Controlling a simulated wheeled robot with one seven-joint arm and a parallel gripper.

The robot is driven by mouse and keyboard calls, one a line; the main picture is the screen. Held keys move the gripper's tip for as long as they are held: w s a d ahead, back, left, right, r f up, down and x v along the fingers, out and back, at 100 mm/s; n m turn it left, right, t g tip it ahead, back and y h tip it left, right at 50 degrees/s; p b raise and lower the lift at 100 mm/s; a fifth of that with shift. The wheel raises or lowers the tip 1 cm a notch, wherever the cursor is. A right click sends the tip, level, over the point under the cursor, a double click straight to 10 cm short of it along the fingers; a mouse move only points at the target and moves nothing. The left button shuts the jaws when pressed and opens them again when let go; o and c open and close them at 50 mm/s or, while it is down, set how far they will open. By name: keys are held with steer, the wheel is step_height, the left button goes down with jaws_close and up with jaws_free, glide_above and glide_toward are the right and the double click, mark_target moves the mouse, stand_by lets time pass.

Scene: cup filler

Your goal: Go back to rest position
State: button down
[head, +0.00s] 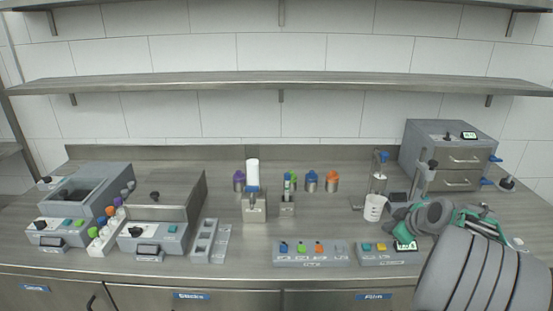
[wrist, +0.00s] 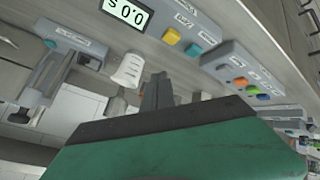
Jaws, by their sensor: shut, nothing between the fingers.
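In the head view, my gripper (head: 388,193) is at the right end of the counter, close to a white cup (head: 374,207) that stands upright below a dispenser stand (head: 378,180). In the wrist view, the dark gripper fingers (wrist: 157,92) are together and hold nothing. The white cup (wrist: 129,70) shows beside them, apart from the fingers in that picture. I cannot tell the exact gap between the gripper and the cup. My arm covers part of the counter at the far right.
A control panel with a display (head: 388,247) and a longer panel with coloured buttons (head: 311,260) lie along the front edge. A grey drawer unit (head: 450,165) stands behind my arm. Shelves (head: 276,84) hang above. The counter's middle front has some bare steel.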

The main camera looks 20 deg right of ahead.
steer(key=s+f+m+g, duration=0.1)
steer(key=s+f+m, duration=0.1)
steer(key=m, duration=0.1)
steer(key=shift+s+f, duration=0.1)
steer(key=shift+f, duration=0.05)
steer(key=s+a+f+m+g, duration=0.1)
steer(key=s+f+m, duration=0.1)
steer(key=s+f+m+g, duration=0.1)
steer(key=s+f+m, duration=0.1)
steer(key=s+f, duration=0.1)
steer(key=s+a+f+m+g+y, duration=0.1)
steer(key=s+f+m, duration=0.1)
steer(key=shift+s+a+f, duration=0.25)
steer(key=shift+s+a, duration=0.1)
steer(key=s+a+m+g, duration=0.5)
steer(key=s+a, duration=0.6)
steer(key=w+a+r+n+t, duration=0.1)
steer(key=a+r+n, duration=0.3)
steer(key=a, duration=0.7)
steer(key=w+a+r+n+t, duration=0.2)
steer(key=w+a+r+n, duration=0.1)
steer(key=a, duration=0.8)
step_height(320, 180, up, 2)
steer(key=shift+w+n, duration=0.25)
steer(key=shift+n, duration=0.35)
